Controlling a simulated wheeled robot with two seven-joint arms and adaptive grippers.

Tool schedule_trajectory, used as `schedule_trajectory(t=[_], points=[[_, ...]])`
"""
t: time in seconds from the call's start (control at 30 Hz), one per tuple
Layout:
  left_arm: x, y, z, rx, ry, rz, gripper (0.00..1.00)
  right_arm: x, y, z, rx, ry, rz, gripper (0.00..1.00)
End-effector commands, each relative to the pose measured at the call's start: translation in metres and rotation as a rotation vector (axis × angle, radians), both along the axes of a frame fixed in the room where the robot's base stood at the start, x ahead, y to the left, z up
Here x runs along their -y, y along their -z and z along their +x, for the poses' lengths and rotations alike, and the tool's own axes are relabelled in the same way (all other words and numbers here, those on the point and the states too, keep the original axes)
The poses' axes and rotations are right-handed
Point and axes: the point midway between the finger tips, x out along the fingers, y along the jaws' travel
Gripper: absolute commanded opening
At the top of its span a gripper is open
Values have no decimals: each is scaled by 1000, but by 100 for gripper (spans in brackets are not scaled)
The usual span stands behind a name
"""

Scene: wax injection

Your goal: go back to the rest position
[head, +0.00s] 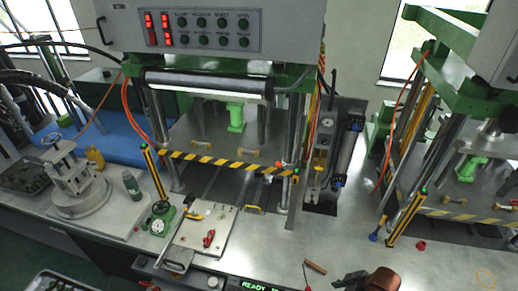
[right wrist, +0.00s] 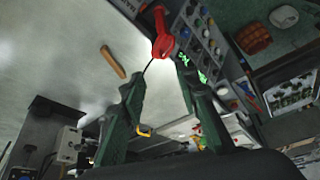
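My right gripper (right wrist: 160,75) shows in the right wrist view, with two dark green fingers spread apart. No object is held between them. A red-handled tool (right wrist: 163,40) with a thin dark shaft lies just beyond the fingertips, and I cannot see contact. A short brown stick (right wrist: 112,62) lies on the metal table to its left; it also shows in the head view (head: 315,267). My left gripper is not in view. In the head view I cannot clearly make out the right gripper; a dark and copper-coloured shape (head: 380,281) stands at the bottom edge.
The press (head: 225,150) with its control panel (head: 205,30) stands at the centre back. A metal plate (head: 220,232) with red and yellow parts lies before it. A second press (head: 465,180) stands right. A round vise-like fixture (head: 78,190) is left. Bare table shows around (head: 350,235).

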Motion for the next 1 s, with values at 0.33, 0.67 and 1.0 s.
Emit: schedule_trajectory(t=[0.33, 0.67, 1.0], points=[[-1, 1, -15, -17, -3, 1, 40, -12, 6, -32, 35, 240, 26, 29], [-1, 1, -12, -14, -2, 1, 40, 38, 7, -97, -5, 650, -40, 29], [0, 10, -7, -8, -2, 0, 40, 73, 37, -151, -81, 892, -115, 29]])
